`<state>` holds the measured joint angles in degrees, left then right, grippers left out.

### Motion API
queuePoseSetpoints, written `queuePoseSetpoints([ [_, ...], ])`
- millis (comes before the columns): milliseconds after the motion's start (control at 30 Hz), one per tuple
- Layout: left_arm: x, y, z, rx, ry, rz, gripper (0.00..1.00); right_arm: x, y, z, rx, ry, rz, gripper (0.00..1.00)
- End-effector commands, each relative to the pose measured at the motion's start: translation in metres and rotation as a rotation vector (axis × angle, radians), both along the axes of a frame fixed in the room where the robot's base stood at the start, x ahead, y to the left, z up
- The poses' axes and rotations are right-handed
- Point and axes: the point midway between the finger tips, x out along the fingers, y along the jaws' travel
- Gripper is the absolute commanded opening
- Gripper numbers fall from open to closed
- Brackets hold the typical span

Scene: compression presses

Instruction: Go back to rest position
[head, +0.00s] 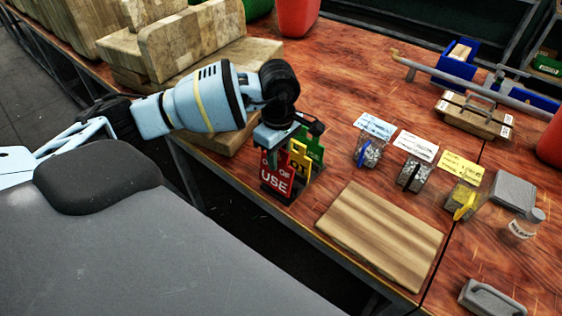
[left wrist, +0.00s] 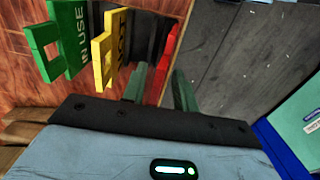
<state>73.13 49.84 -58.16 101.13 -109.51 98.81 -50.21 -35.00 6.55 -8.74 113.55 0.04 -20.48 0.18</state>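My left gripper (head: 285,137) is low over the front edge of the wooden table, just above a stand of signs. In the left wrist view its two dark green fingers (left wrist: 164,85) are apart, with a red sign (left wrist: 169,58) showing between or just beyond them. I see no clear contact. The red "out of use" sign (head: 275,178) stands in front in the head view. A yellow sign (head: 301,160) and a green sign (head: 313,148) are beside it. The green sign (left wrist: 68,40) and yellow sign (left wrist: 110,48) also show in the left wrist view. My right gripper is not in view.
Stacked wooden blocks (head: 190,45) stand close behind my left arm. A wooden board (head: 382,235) lies right of the signs. Small clear containers (head: 413,175) with label cards (head: 417,145) stand further right. A red bin (head: 297,15) is at the back.

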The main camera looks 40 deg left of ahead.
Motion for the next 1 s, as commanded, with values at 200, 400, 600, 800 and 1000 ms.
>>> queuePoseSetpoints([
  [200, 0.000, 0.000, 0.027, 0.001, -0.006, 0.001, 0.29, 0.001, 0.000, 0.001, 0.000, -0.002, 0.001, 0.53],
  [400, 0.000, 0.000, 0.032, 0.000, -0.007, 0.001, 0.29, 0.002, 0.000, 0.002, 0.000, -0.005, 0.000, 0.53],
  [600, 0.000, 0.000, 0.032, -0.001, -0.008, 0.001, 0.29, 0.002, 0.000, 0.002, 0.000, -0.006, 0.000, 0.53],
  [800, -0.008, -0.023, 0.019, -0.087, 0.019, 0.000, 0.29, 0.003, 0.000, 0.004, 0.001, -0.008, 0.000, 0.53],
  [1000, -0.048, -0.118, -0.015, -0.475, 0.160, 0.066, 0.29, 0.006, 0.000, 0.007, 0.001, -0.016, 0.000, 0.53],
])
